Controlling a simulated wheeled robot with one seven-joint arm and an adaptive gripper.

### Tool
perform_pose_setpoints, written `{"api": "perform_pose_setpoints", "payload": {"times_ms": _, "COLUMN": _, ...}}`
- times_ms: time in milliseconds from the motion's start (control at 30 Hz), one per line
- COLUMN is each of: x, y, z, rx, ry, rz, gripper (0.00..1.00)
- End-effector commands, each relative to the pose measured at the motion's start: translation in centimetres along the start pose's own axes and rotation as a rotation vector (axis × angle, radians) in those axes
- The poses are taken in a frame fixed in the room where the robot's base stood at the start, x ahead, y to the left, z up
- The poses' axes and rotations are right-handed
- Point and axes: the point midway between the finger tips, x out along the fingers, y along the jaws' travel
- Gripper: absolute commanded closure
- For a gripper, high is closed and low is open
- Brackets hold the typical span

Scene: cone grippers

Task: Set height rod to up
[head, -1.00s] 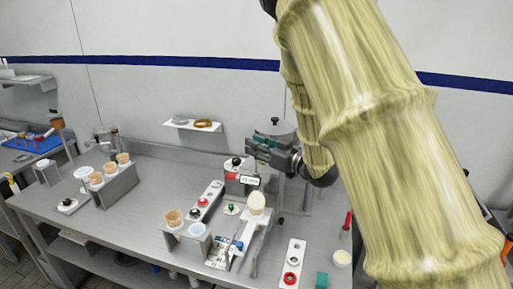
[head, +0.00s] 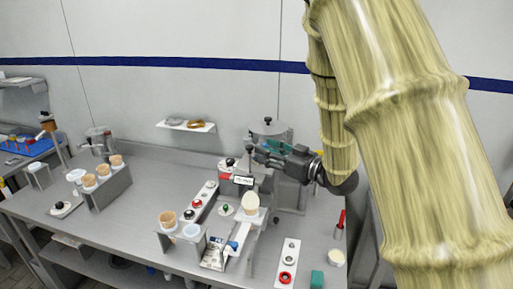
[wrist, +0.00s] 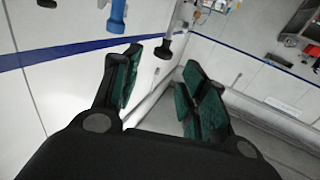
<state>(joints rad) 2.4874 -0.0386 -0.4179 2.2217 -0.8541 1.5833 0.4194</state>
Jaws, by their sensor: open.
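My gripper (head: 262,153) is open, with green-padded fingers, in front of the grey machine (head: 291,196) at the back of the table. In the wrist view my gripper (wrist: 163,88) has nothing between its fingers. A rod with a black knob (wrist: 163,49) shows just beyond the fingertips there, apart from them. A blue-handled part (wrist: 117,15) hangs at the top of that view. I cannot tell for sure which part is the height rod. My gripper and arm hide part of the machine in the head view.
A white button panel (head: 290,250) lies to the right. A cone rack (head: 110,188) stands at left. A wall shelf (head: 172,125) is behind.

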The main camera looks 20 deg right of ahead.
Motion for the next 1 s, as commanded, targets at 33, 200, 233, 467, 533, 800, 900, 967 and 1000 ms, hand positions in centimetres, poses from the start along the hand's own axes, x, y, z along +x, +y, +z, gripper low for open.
{"api": "perform_pose_setpoints", "payload": {"times_ms": 33, "x": -1.0, "y": 0.1, "z": 0.0, "rx": 0.003, "ry": 0.001, "rz": 0.004, "gripper": 0.57}}
{"api": "perform_pose_setpoints", "payload": {"times_ms": 200, "x": -3.4, "y": 0.1, "z": 0.0, "rx": 0.002, "ry": 0.001, "rz": 0.002, "gripper": 0.57}}
{"api": "perform_pose_setpoints", "payload": {"times_ms": 233, "x": -3.7, "y": 0.1, "z": 0.0, "rx": 0.001, "ry": 0.001, "rz": 0.002, "gripper": 0.57}}
{"api": "perform_pose_setpoints", "payload": {"times_ms": 467, "x": -5.0, "y": 0.1, "z": 0.0, "rx": 0.000, "ry": 0.000, "rz": 0.001, "gripper": 0.57}}
{"api": "perform_pose_setpoints", "payload": {"times_ms": 533, "x": -5.1, "y": 0.1, "z": 0.0, "rx": 0.000, "ry": 0.000, "rz": 0.001, "gripper": 0.57}}
{"api": "perform_pose_setpoints", "payload": {"times_ms": 800, "x": -5.1, "y": 0.1, "z": 0.0, "rx": 0.000, "ry": 0.000, "rz": 0.001, "gripper": 0.57}}
{"api": "perform_pose_setpoints", "payload": {"times_ms": 900, "x": -5.1, "y": 0.1, "z": 0.0, "rx": 0.000, "ry": 0.000, "rz": 0.001, "gripper": 0.57}}
{"api": "perform_pose_setpoints", "payload": {"times_ms": 967, "x": -5.1, "y": 0.1, "z": 0.0, "rx": 0.000, "ry": 0.000, "rz": 0.001, "gripper": 0.57}}
{"api": "perform_pose_setpoints", "payload": {"times_ms": 1000, "x": -5.1, "y": 0.1, "z": 0.0, "rx": 0.000, "ry": 0.000, "rz": 0.001, "gripper": 0.57}}
